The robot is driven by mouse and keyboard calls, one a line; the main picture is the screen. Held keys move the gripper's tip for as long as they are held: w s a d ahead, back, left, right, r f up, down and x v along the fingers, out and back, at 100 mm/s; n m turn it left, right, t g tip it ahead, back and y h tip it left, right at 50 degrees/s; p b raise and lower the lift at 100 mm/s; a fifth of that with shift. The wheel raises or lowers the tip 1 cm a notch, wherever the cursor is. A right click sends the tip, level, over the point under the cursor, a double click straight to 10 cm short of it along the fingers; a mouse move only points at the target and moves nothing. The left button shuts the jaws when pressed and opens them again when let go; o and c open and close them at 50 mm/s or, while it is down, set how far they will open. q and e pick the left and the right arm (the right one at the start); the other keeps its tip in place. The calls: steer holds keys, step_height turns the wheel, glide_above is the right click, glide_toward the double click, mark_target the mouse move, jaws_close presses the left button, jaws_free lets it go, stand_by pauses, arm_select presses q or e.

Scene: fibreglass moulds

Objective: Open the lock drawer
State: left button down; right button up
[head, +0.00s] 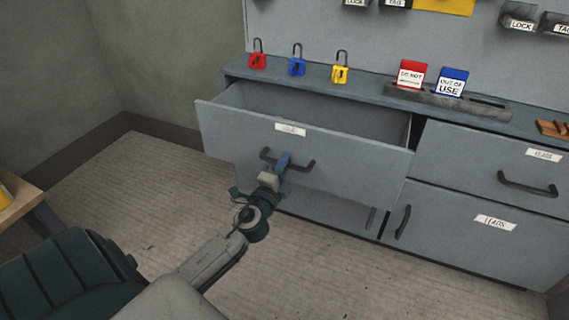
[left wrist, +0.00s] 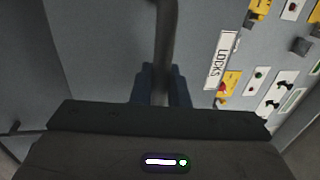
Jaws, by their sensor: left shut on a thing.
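The lock drawer (head: 235,140) is the upper left drawer of the grey cabinet. It stands pulled out and I see into its open top; the part of its inside that shows looks empty. Its white label (head: 290,129) reads LOCKS in the left wrist view (left wrist: 221,60). My left gripper (head: 283,161) is shut on the drawer's dark bar handle (head: 306,166). In the left wrist view the handle (left wrist: 166,40) runs between the two blue fingers (left wrist: 161,88). My right gripper is not in view.
Red (head: 257,61), blue (head: 297,67) and yellow (head: 340,74) padlocks stand on the cabinet top. Tags sit in a grey rack (head: 450,101). A closed drawer (head: 485,165) and a door labelled LEADS (head: 470,235) are at right. A wooden table (head: 18,205) is at left.

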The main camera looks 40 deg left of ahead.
arm_select(q)
steer(key=c, duration=1.5)
jaws_free()
steer(key=b+v, duration=0.1)
steer(key=v, duration=0.9)
steer(key=shift+s+b, duration=0.35)
steer(key=shift+d+f, duration=0.1)
steer(key=shift+d, duration=0.05)
